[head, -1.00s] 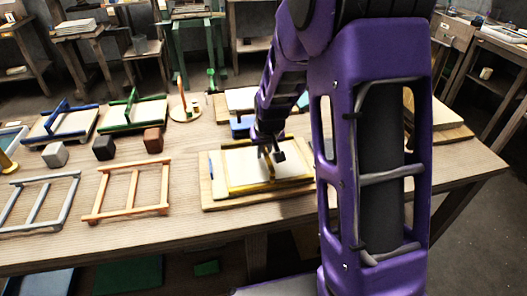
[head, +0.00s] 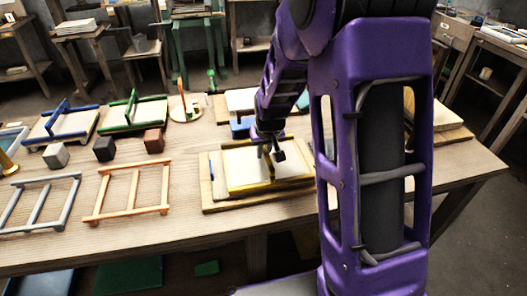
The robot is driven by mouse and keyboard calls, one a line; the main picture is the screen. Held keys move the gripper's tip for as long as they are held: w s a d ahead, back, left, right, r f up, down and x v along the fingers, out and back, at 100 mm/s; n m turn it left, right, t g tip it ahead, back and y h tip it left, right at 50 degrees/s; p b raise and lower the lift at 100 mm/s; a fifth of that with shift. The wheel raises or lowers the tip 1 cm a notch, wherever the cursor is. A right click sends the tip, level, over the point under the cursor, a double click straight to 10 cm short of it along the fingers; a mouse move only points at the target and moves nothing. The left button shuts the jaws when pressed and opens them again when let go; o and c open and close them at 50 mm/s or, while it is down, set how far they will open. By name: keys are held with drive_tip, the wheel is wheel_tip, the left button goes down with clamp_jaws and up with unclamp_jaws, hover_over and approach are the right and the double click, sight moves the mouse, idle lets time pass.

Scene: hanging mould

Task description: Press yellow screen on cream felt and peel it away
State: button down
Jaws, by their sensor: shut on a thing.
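The yellow screen (head: 235,189), a yellow frame around a pale sheet, lies over the wooden board (head: 208,203). My gripper (head: 268,163) is at the middle of the screen, shut on its yellow crossbar or handle, partly hidden by the fingers. The screen looks flat and low on the board, but I cannot tell whether it touches what is beneath. The cream felt cannot be told apart from the pale sheet inside the frame.
An orange frame (head: 127,192) and a grey frame (head: 38,203) lie to the left. Grey, black (head: 104,148) and brown (head: 154,140) blocks stand behind them. Blue-handled (head: 63,124) and green-handled (head: 135,113) screens are further back. My own arm hides the table's right part.

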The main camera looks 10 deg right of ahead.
drive_tip(key=shift+w+r+p, duration=0.1)
drive_tip(key=shift+r+p, duration=0.4)
drive_tip(key=shift+r, duration=0.4)
drive_tip(key=shift+r, duration=0.15)
wheel_tip(320, 180, up, 7)
drive_tip(key=p, duration=0.4)
drive_tip(key=shift+p, duration=0.4)
drive_tip(key=shift+a, duration=0.15)
